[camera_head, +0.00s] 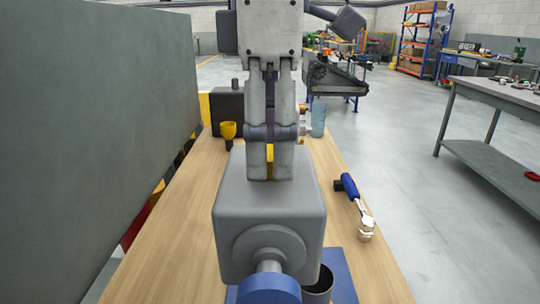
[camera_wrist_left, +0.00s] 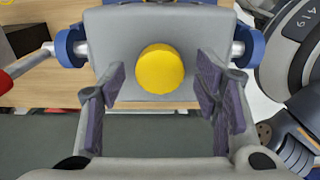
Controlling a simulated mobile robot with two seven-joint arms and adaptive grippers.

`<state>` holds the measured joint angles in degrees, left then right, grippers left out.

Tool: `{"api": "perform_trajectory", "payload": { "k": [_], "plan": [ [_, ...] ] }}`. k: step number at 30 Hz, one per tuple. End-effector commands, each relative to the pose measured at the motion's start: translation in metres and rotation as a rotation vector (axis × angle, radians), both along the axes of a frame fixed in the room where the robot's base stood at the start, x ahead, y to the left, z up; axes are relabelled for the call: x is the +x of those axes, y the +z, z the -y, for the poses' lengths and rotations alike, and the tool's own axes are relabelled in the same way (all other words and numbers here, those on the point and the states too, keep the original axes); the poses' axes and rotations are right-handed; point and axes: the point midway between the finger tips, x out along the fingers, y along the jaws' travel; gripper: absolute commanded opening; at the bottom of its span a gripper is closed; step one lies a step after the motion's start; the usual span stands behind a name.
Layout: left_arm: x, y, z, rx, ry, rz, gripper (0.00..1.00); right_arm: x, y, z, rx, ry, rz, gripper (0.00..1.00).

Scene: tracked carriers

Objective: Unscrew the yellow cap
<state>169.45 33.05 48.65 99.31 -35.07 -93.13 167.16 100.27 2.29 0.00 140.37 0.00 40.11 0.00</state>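The yellow cap (camera_wrist_left: 160,69) is round and sits on the flat face of a grey block (camera_wrist_left: 115,38) in the left wrist view. In the head view only a sliver of yellow shows between the fingers; the block (camera_head: 270,215) fills the middle. My left gripper (camera_head: 270,174) points down at the block's top from above. In the wrist view my left gripper (camera_wrist_left: 165,95) has its purple-padded fingers spread, one to each side of the cap, with gaps between. The near finger hides most of the cap in the head view. My right gripper is not seen.
Blue discs (camera_head: 269,290) on short shafts stick out from the block's sides. A dark cup (camera_head: 319,284) stands beside it on a blue plate (camera_head: 341,272). A blue-handled tool (camera_head: 349,186) lies right on the wooden table (camera_head: 165,245).

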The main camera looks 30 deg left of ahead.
Motion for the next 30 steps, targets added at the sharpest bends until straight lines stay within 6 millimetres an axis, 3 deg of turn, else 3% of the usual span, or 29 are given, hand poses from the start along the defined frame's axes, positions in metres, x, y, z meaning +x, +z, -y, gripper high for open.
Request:
{"api": "perform_trajectory", "payload": {
  "k": [5, 7, 15, 22, 30],
  "plan": [
    [-0.0001, 0.0002, -0.0002, 0.001, -0.012, 0.001, 0.57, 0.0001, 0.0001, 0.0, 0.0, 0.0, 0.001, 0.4],
    [-0.0003, 0.0005, -0.0001, 0.0, -0.096, 0.001, 0.57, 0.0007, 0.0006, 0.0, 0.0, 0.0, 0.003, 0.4],
    [-0.0001, 0.0003, -0.0002, 0.001, -0.716, 0.0, 0.57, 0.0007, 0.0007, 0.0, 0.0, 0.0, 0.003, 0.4],
    [-0.0001, 0.0002, -0.0002, 0.001, -0.973, 0.0, 0.57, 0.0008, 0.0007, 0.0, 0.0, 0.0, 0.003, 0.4],
    [-0.0001, 0.0002, -0.0002, 0.001, -1.586, 0.001, 0.57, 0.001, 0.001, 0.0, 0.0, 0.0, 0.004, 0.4]
  ]
}}
